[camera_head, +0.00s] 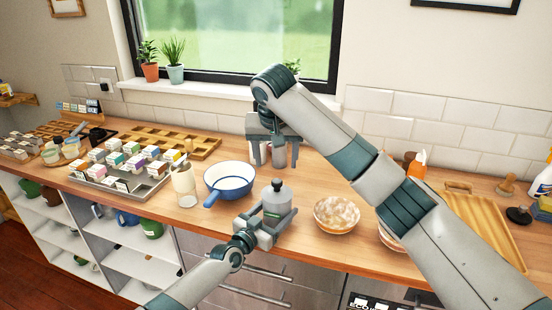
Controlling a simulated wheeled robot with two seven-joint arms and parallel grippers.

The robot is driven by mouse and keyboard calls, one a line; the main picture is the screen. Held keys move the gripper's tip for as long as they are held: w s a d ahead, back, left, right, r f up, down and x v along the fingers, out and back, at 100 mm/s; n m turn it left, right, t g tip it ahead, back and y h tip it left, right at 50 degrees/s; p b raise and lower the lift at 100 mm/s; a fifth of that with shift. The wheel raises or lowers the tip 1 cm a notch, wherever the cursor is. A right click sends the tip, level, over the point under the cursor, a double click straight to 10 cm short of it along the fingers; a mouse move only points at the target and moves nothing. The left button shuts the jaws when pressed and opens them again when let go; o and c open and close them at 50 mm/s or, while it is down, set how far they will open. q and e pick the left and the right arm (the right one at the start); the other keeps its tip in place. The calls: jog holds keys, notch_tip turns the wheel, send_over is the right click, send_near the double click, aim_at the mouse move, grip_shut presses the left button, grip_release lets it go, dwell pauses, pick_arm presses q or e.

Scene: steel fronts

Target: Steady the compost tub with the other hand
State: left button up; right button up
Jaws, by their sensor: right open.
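The compost tub appears to be the grey, lidded tub with a knob on top (277,196), upright near the counter's front edge. My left gripper (272,216) comes in from the lower left and has its fingers around the tub's lower part, one on each side. Whether they press on it is not clear. My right gripper (274,152) is open, pointing down behind the tub and above the back of the counter. Part of a reddish and white item shows between its fingers, but it is mostly hidden.
A blue pan (230,178) and a jar (185,186) stand left of the tub. A bowl (337,214) stands close on its right. A tray of small boxes (115,182) lies farther left, and a wooden tray (487,228) lies at right. My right arm hides part of the counter.

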aim_at(277, 183)
jog(key=shift+f, duration=0.15)
jog(key=x, duration=1.1)
jog(key=shift+w+f, duration=0.15)
jog(key=shift+f, duration=0.25)
jog(key=c, duration=1.3)
jog(key=shift+c, duration=1)
jog(key=o, duration=0.4)
jog(key=shift+d+f, duration=0.1)
jog(key=shift+f, duration=0.05)
grip_shut()
